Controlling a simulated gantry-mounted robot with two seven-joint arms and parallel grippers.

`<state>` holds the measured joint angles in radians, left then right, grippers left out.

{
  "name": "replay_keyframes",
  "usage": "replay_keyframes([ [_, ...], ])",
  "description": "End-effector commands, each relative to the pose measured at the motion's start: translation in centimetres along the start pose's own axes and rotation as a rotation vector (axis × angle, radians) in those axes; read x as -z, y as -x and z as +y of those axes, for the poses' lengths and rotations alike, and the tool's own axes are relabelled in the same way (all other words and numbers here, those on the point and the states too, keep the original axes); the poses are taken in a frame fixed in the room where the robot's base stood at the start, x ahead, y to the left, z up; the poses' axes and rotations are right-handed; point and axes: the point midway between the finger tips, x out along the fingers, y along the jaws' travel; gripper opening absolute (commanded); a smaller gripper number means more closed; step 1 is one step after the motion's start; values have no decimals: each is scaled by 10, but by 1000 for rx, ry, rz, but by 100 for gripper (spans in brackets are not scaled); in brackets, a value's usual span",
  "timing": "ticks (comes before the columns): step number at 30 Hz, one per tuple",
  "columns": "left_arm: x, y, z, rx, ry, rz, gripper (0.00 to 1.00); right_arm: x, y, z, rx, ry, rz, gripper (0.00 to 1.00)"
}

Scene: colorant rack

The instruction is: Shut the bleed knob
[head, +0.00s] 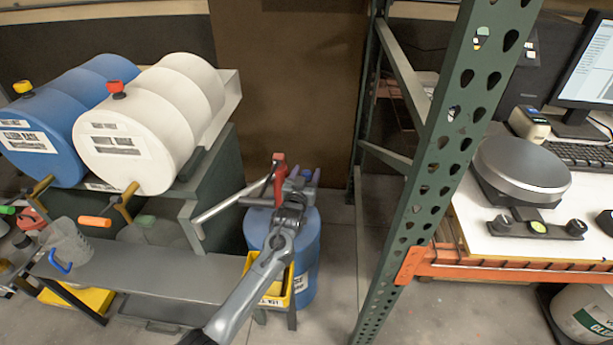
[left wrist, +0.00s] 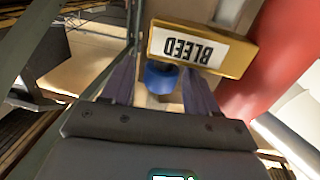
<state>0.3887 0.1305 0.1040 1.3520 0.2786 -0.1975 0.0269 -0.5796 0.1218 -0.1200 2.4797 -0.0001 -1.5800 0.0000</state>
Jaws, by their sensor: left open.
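The bleed knob (left wrist: 161,78) is a small blue round knob under a yellow block with an upside-down BLEED label (left wrist: 187,48) in the left wrist view. My left gripper (left wrist: 158,66) is open, with one purple-grey finger on each side of the knob. I cannot tell whether either finger touches it. In the head view my left gripper (head: 304,172) is above the blue upright drum (head: 306,270), beside a red fitting (head: 278,168). The knob is hidden there behind the gripper and arm. My right gripper is not in view.
A blue drum (head: 45,120) and a white drum (head: 135,130) lie on a rack at left, above a grey shelf (head: 130,280). A green perforated upright (head: 430,165) stands right of my arm. A bench with a scale (head: 522,170) is at far right.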

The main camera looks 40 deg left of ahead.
Motion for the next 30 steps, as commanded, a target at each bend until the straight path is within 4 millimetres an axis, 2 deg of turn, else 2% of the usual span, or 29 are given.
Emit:
replay_keyframes([
  [11,0,-5,0,0,1,0,59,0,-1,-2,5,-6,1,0],
  [14,0,-5,0,0,1,0,47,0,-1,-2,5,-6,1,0],
  [21,0,-5,0,0,1,0,10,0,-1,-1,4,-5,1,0],
  [26,2,-5,-1,-23,-1,1,10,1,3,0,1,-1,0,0],
  [30,4,-6,-3,-109,-5,2,10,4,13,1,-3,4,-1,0],
])
